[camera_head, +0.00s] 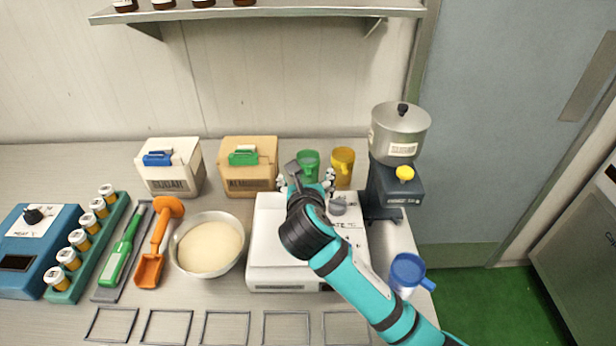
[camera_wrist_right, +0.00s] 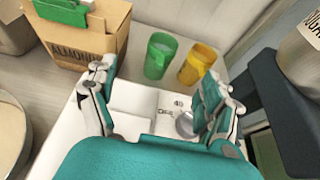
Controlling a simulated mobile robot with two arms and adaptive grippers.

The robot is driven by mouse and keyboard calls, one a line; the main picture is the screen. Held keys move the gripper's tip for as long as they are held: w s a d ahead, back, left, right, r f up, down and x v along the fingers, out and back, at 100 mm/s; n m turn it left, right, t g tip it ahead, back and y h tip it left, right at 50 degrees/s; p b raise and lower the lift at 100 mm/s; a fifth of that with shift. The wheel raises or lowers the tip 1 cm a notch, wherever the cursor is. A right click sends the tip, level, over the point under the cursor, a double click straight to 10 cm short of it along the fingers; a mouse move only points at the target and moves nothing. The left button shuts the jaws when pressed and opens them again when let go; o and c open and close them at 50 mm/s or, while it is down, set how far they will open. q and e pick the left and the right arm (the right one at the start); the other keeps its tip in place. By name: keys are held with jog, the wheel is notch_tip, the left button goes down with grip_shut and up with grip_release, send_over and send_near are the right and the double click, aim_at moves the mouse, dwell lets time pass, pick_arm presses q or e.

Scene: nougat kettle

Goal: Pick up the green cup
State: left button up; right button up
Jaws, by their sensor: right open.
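The green cup (camera_head: 308,161) stands on the counter at the back, behind the white appliance and left of the yellow cup (camera_head: 343,166). In the wrist view the green cup (camera_wrist_right: 160,55) stands upright beyond my fingers, close to the yellow cup (camera_wrist_right: 197,64). My right gripper (camera_head: 307,180) is open and empty above the white appliance (camera_head: 282,268), on the near side of the green cup. In the wrist view its fingers (camera_wrist_right: 155,105) are spread wide with the cup ahead between their lines. My left gripper is not in view.
An almond box (camera_head: 250,178) with a green scoop stands left of the green cup. A metal hopper machine (camera_head: 392,185) stands to the right. A blue cup (camera_head: 406,270) is near the right edge. A bowl (camera_head: 209,244) sits left of the appliance.

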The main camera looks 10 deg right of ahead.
jog(key=shift+w+d, duration=0.1)
jog(key=shift+w, duration=0.3)
send_near(308, 164)
jog(key=w, duration=0.1)
jog(key=w+p, duration=0.1)
jog(key=shift+w+f, duration=0.2)
jog(key=shift+w, duration=0.1)
jog(key=x, duration=0.4)
jog(key=shift+w+f, duration=0.1)
jog(key=shift+w, duration=0.1)
jog(key=shift+x, duration=0.75)
jog(key=x, duration=0.4)
jog(key=shift+s+d+f+p, duration=0.15)
jog(key=shift+d+f+p, duration=0.15)
jog(key=shift+f+p, duration=0.05)
jog(key=shift+w+d+f, duration=0.1)
jog(key=shift+w+f, duration=0.1)
jog(key=shift+w, duration=0.2)
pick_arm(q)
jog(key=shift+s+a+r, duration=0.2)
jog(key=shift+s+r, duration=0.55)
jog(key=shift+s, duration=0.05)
pick_arm(e)
jog(key=c, duration=1.4)
